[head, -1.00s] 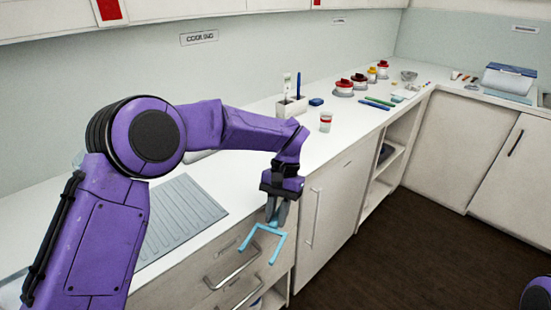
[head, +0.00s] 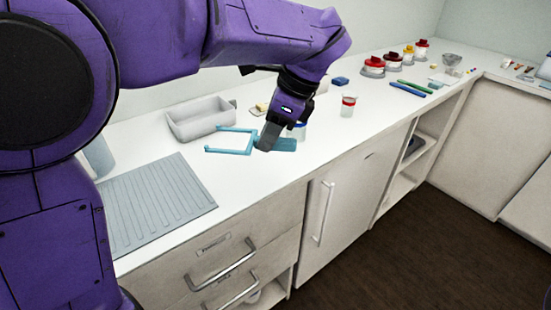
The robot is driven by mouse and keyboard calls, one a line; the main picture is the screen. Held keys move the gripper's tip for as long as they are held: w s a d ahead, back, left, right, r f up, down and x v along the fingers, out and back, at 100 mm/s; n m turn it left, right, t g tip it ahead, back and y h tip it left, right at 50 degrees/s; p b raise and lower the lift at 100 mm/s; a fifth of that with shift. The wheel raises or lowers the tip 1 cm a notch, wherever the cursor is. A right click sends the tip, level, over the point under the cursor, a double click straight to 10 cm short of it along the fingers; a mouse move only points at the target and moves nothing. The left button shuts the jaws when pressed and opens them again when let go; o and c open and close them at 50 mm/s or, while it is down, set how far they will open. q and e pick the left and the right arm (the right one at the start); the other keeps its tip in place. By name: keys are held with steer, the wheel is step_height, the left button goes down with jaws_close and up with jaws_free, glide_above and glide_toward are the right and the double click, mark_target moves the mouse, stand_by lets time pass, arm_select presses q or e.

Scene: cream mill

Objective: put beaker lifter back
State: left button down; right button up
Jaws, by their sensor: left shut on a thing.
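The beaker lifter (head: 232,151) is a light blue fork with two prongs. It is in the head view, over the white counter, with its prongs pointing left. My left gripper (head: 268,143) is shut on the lifter's handle end and partly hides it. The prongs are empty and lie in front of a pale grey open bin (head: 185,126). I cannot tell exactly how high the lifter is above the counter. My right gripper is not in view.
A ribbed grey mat (head: 158,203) lies on the counter at the left. A red-banded cup (head: 348,106) and a blue block (head: 340,81) stand right of my gripper. Several red- and yellow-lidded jars stand farther back. The counter (head: 250,190) in front of the lifter is clear.

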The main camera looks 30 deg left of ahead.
arm_select(q)
steer(key=w+p, duration=0.2)
steer(key=p, duration=0.2)
glide_above(273, 159)
steer(key=d, duration=0.2)
steer(key=f, duration=0.7)
steer(key=shift+s+a, duration=0.2)
steer(key=shift+s, duration=0.1)
steer(key=shift+w+f, duration=0.2)
steer(key=shift+f, duration=0.15)
steer(key=f, duration=0.2)
steer(key=w+f, duration=0.1)
steer(key=f, duration=0.1)
steer(key=shift+a+f, duration=0.1)
steer(key=shift+a, duration=0.05)
steer(key=shift+s, duration=0.15)
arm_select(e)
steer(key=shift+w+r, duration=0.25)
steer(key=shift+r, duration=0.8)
arm_select(q)
steer(key=shift+f+b, duration=0.15)
steer(key=shift+b, duration=0.25)
steer(key=c, duration=1)
jaws_free()
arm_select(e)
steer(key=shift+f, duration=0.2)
